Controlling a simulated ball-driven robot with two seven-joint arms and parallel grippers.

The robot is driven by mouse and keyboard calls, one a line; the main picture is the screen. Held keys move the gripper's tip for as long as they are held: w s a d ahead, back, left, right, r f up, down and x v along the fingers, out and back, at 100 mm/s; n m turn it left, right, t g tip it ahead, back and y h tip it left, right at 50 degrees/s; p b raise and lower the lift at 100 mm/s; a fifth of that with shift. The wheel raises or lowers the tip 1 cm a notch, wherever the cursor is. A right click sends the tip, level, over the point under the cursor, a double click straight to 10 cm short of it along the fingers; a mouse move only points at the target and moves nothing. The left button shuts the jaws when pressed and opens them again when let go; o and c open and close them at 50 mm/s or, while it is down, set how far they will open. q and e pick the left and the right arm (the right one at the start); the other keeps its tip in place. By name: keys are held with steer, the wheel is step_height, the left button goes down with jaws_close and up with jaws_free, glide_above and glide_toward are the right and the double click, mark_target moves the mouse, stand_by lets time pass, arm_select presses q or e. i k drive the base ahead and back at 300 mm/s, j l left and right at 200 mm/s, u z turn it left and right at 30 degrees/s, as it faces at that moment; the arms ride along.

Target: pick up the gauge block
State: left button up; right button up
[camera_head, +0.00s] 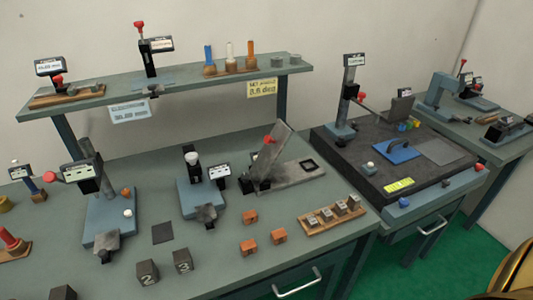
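I cannot tell for certain which piece is the gauge block. Several small grey metal blocks stand in a row on a wooden tray (306,223) near the front right of the workbench (215,255); one grey block (340,208) is near the middle of that row. Two dark cubes with pale marks, the left cube (147,272) and the right cube (183,261), sit at the front of the bench. Three small orange blocks lie between the cubes and the tray, one orange block (248,247) among them. Neither of my grippers shows in the view.
Dial-gauge stands (107,215) and a tilted plate fixture (277,160) stand behind the small blocks. A shelf (170,85) with gauges runs along the back. A dark surface plate (400,165) with a blue tool is on the right. Bare bench lies around the orange blocks.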

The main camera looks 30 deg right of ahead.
mark_target(325, 214)
steer(key=z, duration=1.55)
